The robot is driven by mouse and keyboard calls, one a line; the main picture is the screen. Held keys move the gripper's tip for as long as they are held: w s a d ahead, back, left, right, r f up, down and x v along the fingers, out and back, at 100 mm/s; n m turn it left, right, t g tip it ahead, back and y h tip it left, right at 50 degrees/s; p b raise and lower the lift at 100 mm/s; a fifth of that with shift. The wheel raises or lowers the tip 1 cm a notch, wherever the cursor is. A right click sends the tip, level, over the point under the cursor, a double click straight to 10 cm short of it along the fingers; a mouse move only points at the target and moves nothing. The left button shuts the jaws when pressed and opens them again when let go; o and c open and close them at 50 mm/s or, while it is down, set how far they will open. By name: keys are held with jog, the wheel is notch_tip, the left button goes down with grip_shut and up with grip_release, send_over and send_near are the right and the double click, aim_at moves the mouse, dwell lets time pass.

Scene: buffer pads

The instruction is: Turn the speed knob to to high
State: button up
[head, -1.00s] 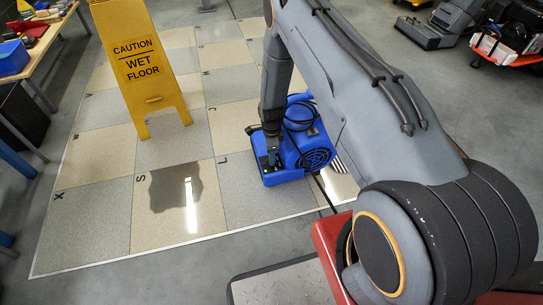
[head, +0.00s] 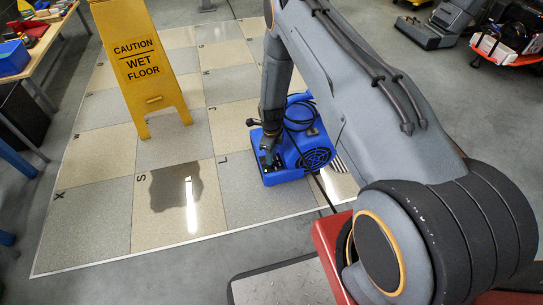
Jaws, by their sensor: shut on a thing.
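A blue floor blower (head: 311,158) with a round side grille stands on the tiled floor near the middle of the head view. My gripper (head: 268,158) reaches down to the control panel at the blower's left front. It is shut on the speed knob, which is small and mostly hidden by the fingers, so its setting cannot be read. A dark cord is coiled on top of the blower, and my arm covers its right rear side.
A yellow wet floor sign (head: 143,65) stands at the upper left. A dark wet patch (head: 170,200) lies on the tiles left of the blower. A workbench with a blue bin (head: 13,58) is at the far left. The tiles between are clear.

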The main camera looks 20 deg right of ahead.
jog(key=o, duration=1)
jog(key=shift+o, duration=0.2)
jog(key=shift+r, duration=0.1)
jog(key=shift+r+p, duration=1)
jog(key=shift+r, duration=2.8)
